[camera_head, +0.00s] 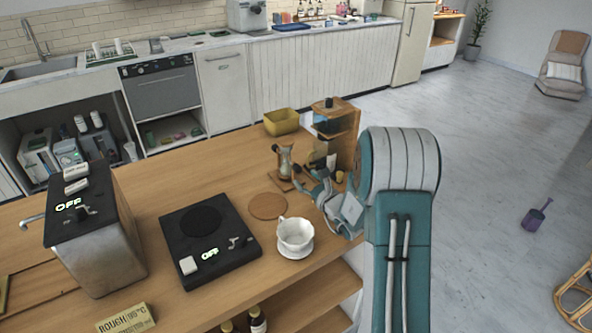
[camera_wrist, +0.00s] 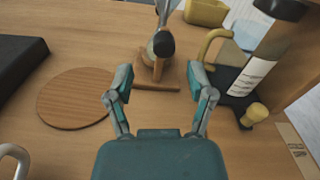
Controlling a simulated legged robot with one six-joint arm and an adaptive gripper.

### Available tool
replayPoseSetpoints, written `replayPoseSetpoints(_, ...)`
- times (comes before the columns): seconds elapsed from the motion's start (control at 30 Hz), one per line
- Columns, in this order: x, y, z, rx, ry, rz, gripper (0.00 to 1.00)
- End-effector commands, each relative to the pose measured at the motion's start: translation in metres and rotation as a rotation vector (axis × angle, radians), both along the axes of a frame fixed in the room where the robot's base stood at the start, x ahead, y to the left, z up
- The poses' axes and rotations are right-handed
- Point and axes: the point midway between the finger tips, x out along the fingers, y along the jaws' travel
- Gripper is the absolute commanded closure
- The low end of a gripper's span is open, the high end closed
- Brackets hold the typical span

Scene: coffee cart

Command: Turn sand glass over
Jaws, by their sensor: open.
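What looks like the sand glass (camera_head: 285,160) stands upright on a small wooden base (camera_head: 280,182) on the counter, a pale narrow-waisted shape in the head view. In the wrist view a pale upright part with a dark rounded knob (camera_wrist: 163,44) rises from the wooden base (camera_wrist: 158,78); the upper part is cut off by the frame. My gripper (camera_wrist: 161,78) is open and empty, its two fingers spread either side of the base's near edge, with the knob just beyond them. In the head view my gripper (camera_head: 318,186) is just right of and nearer than the stand.
A yellow bin (camera_head: 282,122) is behind. A round wooden coaster (camera_head: 268,206), white cup (camera_head: 295,233) and black hot plate (camera_head: 205,245) are left or nearer. Bare counter lies left of the stand.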

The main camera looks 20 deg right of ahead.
Motion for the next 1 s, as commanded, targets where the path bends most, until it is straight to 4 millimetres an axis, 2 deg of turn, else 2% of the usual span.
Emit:
replayPoseSetpoints(0.1,0.022,0.004,0.000,-0.001,-0.001,0.003,0.31)
replayPoseSetpoints(0.3,0.047,0.010,0.000,-0.001,-0.001,0.003,0.31)
replayPoseSetpoints(0.67,0.053,0.011,0.000,-0.001,0.000,0.002,0.31)
replayPoseSetpoints(0.77,0.053,0.011,0.000,-0.001,0.000,0.002,0.71)
replayPoseSetpoints(0.8,0.053,0.011,0.000,-0.001,0.000,0.002,0.89)
replayPoseSetpoints(0.83,0.053,0.011,0.000,-0.001,0.000,0.002,1.00)
replayPoseSetpoints(1.0,0.054,0.011,0.000,-0.001,0.000,0.002,1.00)
